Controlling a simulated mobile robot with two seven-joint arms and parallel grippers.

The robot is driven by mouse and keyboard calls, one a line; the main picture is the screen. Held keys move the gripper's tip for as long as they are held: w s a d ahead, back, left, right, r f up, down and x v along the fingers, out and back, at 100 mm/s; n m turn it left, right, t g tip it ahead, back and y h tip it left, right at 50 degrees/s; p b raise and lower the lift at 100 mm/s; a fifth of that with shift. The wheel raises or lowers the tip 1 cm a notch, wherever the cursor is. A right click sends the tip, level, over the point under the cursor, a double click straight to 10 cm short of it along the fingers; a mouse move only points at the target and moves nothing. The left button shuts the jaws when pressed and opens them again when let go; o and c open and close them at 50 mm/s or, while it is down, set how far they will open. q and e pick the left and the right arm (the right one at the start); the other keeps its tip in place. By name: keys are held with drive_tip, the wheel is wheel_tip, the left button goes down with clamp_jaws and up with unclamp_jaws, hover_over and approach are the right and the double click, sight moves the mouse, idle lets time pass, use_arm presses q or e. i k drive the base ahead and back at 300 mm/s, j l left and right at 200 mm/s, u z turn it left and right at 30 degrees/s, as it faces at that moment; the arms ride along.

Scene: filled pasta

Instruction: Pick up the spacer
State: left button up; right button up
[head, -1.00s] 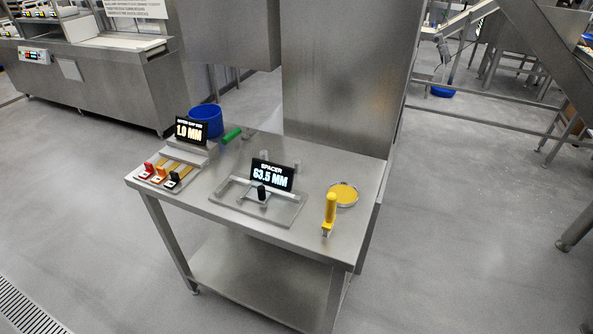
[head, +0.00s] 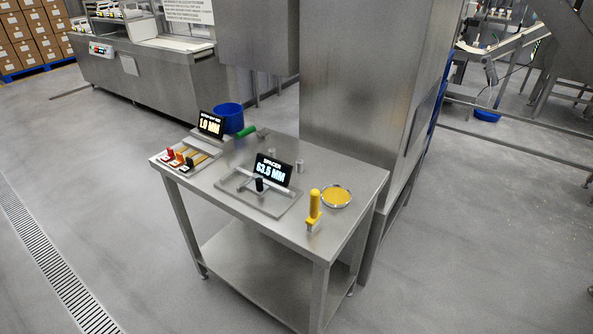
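The sign reading "SPACER 63.5 MM" (head: 272,170) stands on a flat metal tray (head: 276,209) in the middle of the steel table (head: 345,175). In front of the sign, a small dark upright knob (head: 259,185) rises from a light bar on the tray. This looks like the spacer with its handle, but its body is too small to make out clearly. Neither of my grippers is in view.
On the table, a yellow-handled tool (head: 314,207) and a round yellow dish (head: 336,196) sit right of the tray. A rack with red, yellow and black handles (head: 180,158), a "1.0 MM" sign (head: 211,125) and a blue tub (head: 230,118) are left. A steel cabinet (head: 365,80) stands behind.

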sight(299, 162)
drive_tip(key=l+u, duration=0.25)
drive_tip(key=l, duration=0.15)
drive_tip(key=k+l+u, duration=0.2)
drive_tip(key=l, duration=0.2)
drive_tip(key=i+l+u, duration=0.1)
drive_tip(key=l+u, duration=0.15)
drive_tip(key=l, duration=0.15)
drive_tip(key=i+l+u, duration=0.2)
drive_tip(key=l, duration=0.25)
drive_tip(key=i+l+u, duration=0.1)
drive_tip(key=l+u, duration=0.15)
drive_tip(key=l, duration=0.15)
drive_tip(key=l+u, duration=0.2)
drive_tip(key=l, duration=0.2)
drive_tip(key=i, duration=0.05)
